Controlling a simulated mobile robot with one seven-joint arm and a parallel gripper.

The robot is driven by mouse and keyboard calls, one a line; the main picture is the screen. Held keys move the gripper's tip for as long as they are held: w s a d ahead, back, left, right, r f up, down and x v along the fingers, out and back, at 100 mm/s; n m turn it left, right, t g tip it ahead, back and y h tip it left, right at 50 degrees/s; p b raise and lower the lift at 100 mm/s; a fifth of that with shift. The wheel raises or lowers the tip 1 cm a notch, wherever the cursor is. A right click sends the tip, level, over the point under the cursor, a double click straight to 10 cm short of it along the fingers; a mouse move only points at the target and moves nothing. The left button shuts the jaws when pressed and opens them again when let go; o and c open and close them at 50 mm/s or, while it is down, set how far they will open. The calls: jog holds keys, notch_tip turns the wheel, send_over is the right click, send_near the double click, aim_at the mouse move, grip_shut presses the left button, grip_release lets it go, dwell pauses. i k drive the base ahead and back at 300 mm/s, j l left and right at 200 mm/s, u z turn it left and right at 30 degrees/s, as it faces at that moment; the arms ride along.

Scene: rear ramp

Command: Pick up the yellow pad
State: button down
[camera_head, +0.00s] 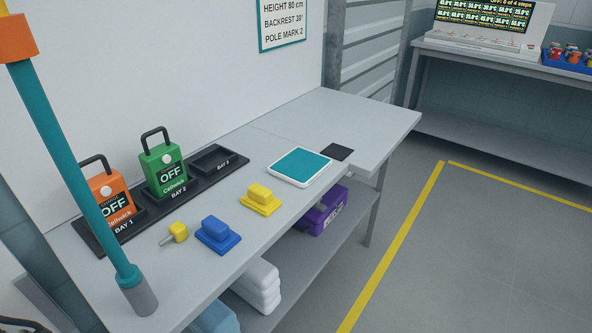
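The yellow pad (260,197) is a yellow block on a wider flat yellow base. It lies on the grey bench top (215,275) near the front edge. A similar blue pad (216,234) lies to its lower left, apart from it. A small yellow piece with a grey peg (178,233) lies left of the blue pad. A white-rimmed teal tray (301,167) lies to the right of and behind the yellow pad. Nothing covers the yellow pad. No gripper fingers show.
Orange (108,200) and green (162,166) boxes marked OFF stand in a black rack behind. A teal pole (72,165) crosses the left side. A lower shelf holds a purple box (322,212). Floor right of the bench is clear.

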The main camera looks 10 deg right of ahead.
aim_at(260, 199)
jog(key=l+u, duration=0.1)
jog(key=u, duration=0.3)
jog(key=l+u, duration=0.15)
jog(key=u, duration=0.25)
jog(key=l+u, duration=0.15)
jog(key=u, duration=0.25)
jog(key=l+u, duration=0.3)
jog(key=l, duration=0.2)
jog(key=k+l+u, duration=0.15)
jog(key=l+u, duration=0.2)
jog(key=k+l, duration=0.15)
jog(key=l, duration=0.2)
jog(key=k+l+u, duration=0.1)
jog(key=l, duration=0.25)
jog(key=k+l+u, duration=0.1)
jog(key=l, duration=0.3)
jog(key=i+l, duration=0.1)
jog(key=l, duration=0.45)
jog(key=i, duration=0.05)
